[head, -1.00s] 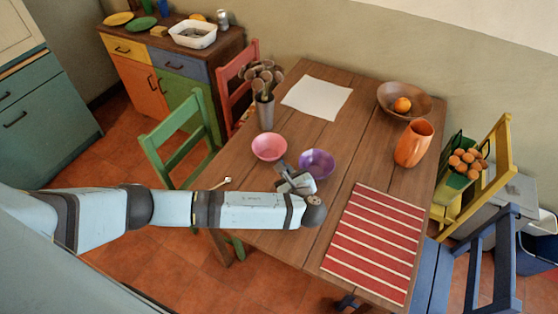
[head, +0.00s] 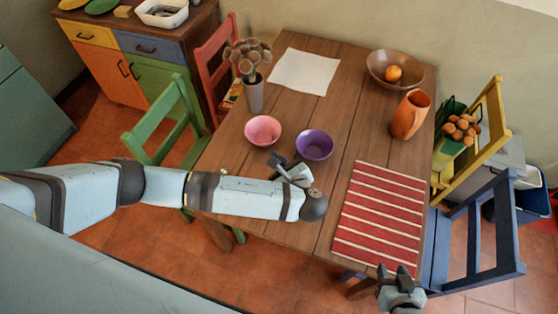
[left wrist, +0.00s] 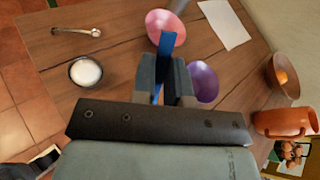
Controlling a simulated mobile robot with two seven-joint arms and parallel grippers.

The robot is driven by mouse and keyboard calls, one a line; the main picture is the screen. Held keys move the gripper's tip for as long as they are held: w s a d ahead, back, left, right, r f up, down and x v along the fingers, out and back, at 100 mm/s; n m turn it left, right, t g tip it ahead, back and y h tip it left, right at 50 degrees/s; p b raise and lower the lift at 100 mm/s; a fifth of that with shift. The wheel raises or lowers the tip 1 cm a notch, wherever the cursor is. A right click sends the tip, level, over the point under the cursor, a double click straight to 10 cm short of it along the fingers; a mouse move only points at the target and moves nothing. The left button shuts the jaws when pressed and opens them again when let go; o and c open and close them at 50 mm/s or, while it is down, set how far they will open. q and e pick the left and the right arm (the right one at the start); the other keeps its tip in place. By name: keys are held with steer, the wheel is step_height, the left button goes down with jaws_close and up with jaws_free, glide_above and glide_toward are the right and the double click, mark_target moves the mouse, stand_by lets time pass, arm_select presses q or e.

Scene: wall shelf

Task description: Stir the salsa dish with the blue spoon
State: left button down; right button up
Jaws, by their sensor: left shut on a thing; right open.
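My left gripper (head: 279,164) is over the table's near side, just in front of the purple bowl (head: 314,146). In the left wrist view it is shut on the blue spoon (left wrist: 166,43), whose blue length shows between the fingers and past them toward the pink bowl (left wrist: 165,24). The pink bowl also shows in the head view (head: 263,130), left of the purple one. I cannot tell which dish holds salsa. A small dark dish with white contents (left wrist: 86,72) shows in the left wrist view. My right gripper (head: 397,272) is open and empty beyond the table's near edge.
A striped mat (head: 380,215), an orange jug (head: 410,114), a wooden bowl with fruit (head: 374,72), a vase (head: 255,96) and white paper (head: 304,71) occupy the table. Chairs stand around it.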

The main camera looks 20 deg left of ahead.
arm_select(q)
steer(key=w+a+f+n+g+h, duration=0.1)
steer(key=w+a+f+g+h, duration=0.5)
steer(key=g+h, duration=0.3)
steer(key=shift+a+f+g+h, duration=0.45)
steer(key=shift+a+h, duration=0.15)
steer(key=shift+a, duration=0.25)
